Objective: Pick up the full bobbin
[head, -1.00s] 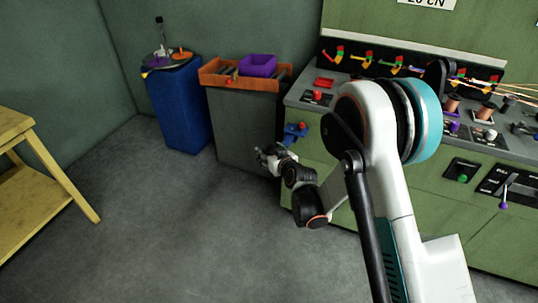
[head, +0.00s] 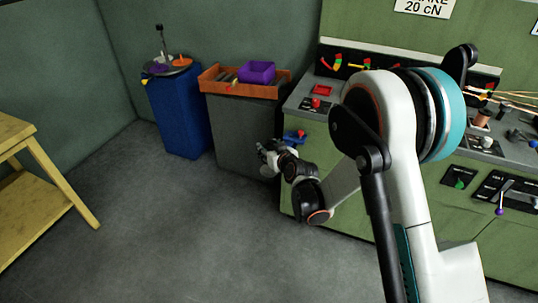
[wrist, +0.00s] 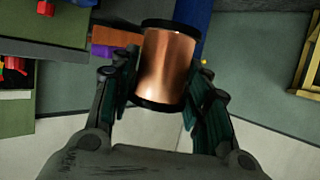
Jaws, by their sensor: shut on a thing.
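The full bobbin (wrist: 166,62), a copper-wound spool with black end flanges, is between the two fingers of my gripper (wrist: 166,95) in the wrist view. The fingers are shut on its sides, and it stands clear of any surface there. In the head view my gripper (head: 267,158) is low in front of the green machine's left end, above the floor. The bobbin cannot be made out in that view.
The green machine (head: 455,222) is at right, a yellow table (head: 62,190) at left. The floor between is clear.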

